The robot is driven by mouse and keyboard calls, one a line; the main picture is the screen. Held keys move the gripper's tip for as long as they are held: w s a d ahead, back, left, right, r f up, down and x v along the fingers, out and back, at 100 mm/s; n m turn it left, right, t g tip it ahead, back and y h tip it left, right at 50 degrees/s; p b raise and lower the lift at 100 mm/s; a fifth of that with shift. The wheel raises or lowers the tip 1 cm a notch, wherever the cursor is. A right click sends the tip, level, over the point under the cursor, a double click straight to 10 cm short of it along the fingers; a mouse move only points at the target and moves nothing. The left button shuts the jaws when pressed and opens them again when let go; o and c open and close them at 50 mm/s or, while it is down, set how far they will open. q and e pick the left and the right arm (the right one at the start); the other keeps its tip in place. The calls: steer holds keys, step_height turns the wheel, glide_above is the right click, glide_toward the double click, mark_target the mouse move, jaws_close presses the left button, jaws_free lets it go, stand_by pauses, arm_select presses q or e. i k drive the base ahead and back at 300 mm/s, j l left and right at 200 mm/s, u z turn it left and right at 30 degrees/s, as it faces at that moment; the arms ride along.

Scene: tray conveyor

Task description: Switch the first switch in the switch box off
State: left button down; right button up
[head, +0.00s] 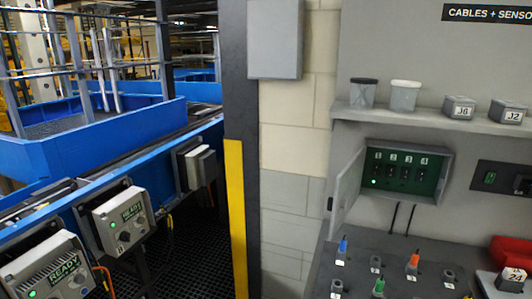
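The switch box (438,163) is a grey wall box with a green inner panel, below the shelf at the right of the head view. Its door (345,192) stands open to the left. Inside is a row of several dark, numbered switches. The first switch (376,170) is at the left end, and a green light (374,182) glows below it. I see no such lit light under the others. The lever positions are too small to tell. Neither of my grippers is in view.
A grey bench (400,262) with coloured plugs lies below the box. A shelf (440,119) above holds cups and small labelled boxes. A red object (511,252) and a white box marked 24 (513,282) sit at right. A yellow-black post (236,200) and blue conveyor (85,140) stand left.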

mark_target(377, 168)
steer(key=i+j, duration=0.15)
steer(key=j, duration=0.25)
steer(key=i+j, duration=0.2)
steer(key=j, duration=0.15)
steer(key=i+j, duration=0.15)
steer(key=j, duration=0.25)
steer(key=i+j+z, duration=0.1)
steer(key=j, duration=0.3)
steer(key=i+j+z, duration=0.15)
steer(key=z, duration=1.6)
steer(key=l+u, duration=0.5)
steer(key=l, duration=0.75)
